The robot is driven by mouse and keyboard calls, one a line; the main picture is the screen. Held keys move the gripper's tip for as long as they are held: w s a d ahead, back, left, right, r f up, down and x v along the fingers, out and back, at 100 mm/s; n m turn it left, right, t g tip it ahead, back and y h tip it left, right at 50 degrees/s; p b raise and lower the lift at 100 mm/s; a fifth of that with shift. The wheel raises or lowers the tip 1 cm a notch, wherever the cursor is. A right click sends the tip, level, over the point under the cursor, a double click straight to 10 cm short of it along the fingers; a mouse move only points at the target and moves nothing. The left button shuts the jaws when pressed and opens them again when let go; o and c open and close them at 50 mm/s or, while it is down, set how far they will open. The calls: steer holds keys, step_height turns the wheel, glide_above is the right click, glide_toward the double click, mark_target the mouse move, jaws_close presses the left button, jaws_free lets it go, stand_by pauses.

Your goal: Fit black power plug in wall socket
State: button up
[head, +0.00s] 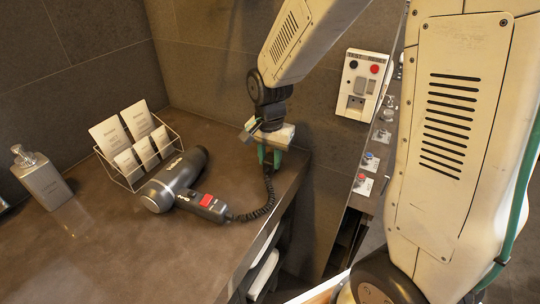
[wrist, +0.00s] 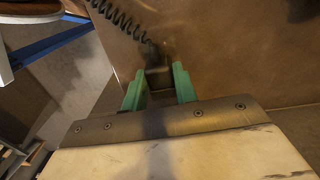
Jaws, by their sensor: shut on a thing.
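My gripper (head: 270,156) hangs over the back right corner of the counter with its green fingers pointing down. In the wrist view my gripper (wrist: 158,84) is shut on the black power plug (wrist: 158,77), a small dark block between the fingertips. A coiled black cord (head: 268,192) runs from the gripper down to the black hair dryer (head: 180,182) lying on the counter; the cord also shows in the wrist view (wrist: 122,18). A pale wall panel (head: 363,85) with a black and a red round part is right of the gripper, apart from it.
A wire rack (head: 133,170) with white cards stands behind the dryer on the brown counter (head: 110,255). A soap bottle (head: 40,178) is at far left. Smaller plates with coloured knobs (head: 371,160) run below the wall panel. The counter's front left is clear.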

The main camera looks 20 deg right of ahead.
steer(key=shift+f, duration=0.15)
steer(key=shift+f, duration=0.1)
steer(key=o, duration=1)
steer(key=shift+f, duration=0.1)
steer(key=shift+c, duration=0.2)
